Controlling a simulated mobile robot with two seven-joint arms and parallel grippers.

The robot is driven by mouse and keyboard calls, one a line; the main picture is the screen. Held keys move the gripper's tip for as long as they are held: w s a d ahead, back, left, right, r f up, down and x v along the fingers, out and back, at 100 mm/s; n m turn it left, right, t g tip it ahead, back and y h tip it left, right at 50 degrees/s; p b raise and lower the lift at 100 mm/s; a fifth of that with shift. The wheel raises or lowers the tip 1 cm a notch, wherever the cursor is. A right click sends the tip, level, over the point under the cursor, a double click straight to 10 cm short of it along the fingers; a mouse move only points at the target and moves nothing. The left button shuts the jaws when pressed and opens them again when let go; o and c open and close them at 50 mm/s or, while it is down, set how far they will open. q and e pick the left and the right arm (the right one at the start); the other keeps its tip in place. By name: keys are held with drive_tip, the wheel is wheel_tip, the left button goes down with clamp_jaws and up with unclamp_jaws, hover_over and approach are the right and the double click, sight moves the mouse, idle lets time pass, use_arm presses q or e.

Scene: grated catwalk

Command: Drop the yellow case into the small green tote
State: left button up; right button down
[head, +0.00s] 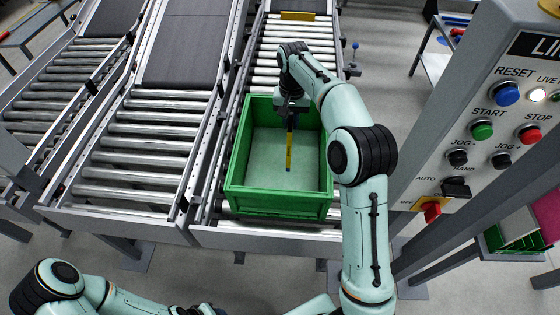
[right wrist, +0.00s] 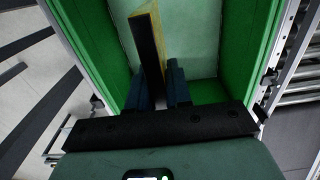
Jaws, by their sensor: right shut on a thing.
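The green tote (head: 279,201) stands upright and open-topped on the roller conveyor, with a pale, empty-looking floor. My right gripper (head: 290,130) points down over the tote's opening, shut on the yellow case (head: 288,155). The case hangs narrow side up, thin as seen from above, with a yellow face and a dark side. In the right wrist view the case (right wrist: 152,45) sits between the two dark fingers, with the tote's green walls (right wrist: 90,45) on both sides. I cannot tell its exact height above the floor. My left gripper is out of view.
Roller conveyors (head: 140,145) run to the left of the tote. A grey control panel (head: 480,110) with coloured buttons stands close on the right of my right arm. A yellow bar (head: 297,16) lies across the far conveyor. Another green crate (head: 515,243) is at the lower right.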

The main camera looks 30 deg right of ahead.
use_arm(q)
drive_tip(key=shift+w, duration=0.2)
use_arm(e)
drive_tip(key=shift+w, duration=0.2)
drive_tip(key=c, duration=1)
unclamp_jaws()
drive_tip(key=shift+o, duration=0.2)
wheel_tip(320, 180, up, 7)
drive_tip(key=shift+f+p, duration=0.1)
drive_tip(key=shift+p, duration=0.75)
wheel_tip(320, 180, up, 5)
drive_tip(key=shift+r, duration=0.1)
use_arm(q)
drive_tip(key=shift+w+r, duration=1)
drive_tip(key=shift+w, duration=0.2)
use_arm(e)
drive_tip(key=shift+r, duration=0.65)
